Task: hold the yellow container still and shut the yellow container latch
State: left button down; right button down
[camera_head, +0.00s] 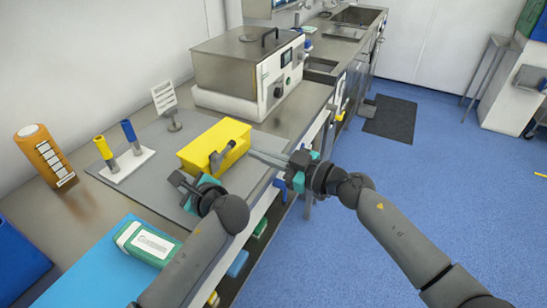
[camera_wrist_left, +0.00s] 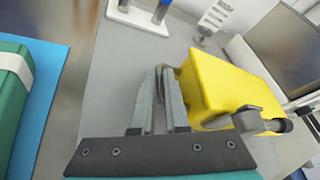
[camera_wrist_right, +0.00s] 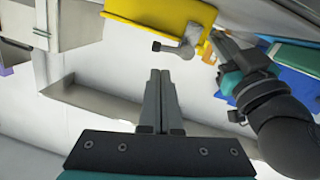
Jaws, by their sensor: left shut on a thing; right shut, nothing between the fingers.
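The yellow container (camera_head: 212,144) sits on the grey mat near the bench's front edge. Its grey latch (camera_head: 222,157) sticks out from the near face; it also shows in the left wrist view (camera_wrist_left: 248,120) and in the right wrist view (camera_wrist_right: 180,46). My left gripper (camera_wrist_left: 160,72) is shut at the container's left end, on a grey part there that is mostly hidden by the fingers. My right gripper (camera_head: 253,155) is shut and empty, in front of the container's right side. In the right wrist view its fingertips (camera_wrist_right: 160,72) are just short of the latch, apart from it.
A steel bath (camera_head: 230,65) stands behind the container. A white rack (camera_head: 122,165) with yellow and blue tubes, an orange bottle (camera_head: 45,155) and a green-and-white box (camera_head: 147,243) are at the left. Free floor lies at the right.

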pick_arm(q)
jog(key=shift+f, duration=0.1)
pick_arm(e)
jog(key=shift+v, duration=1.8)
pick_arm(q)
jog(key=c, duration=0.8)
grip_release()
jog(key=shift+c, duration=0.2)
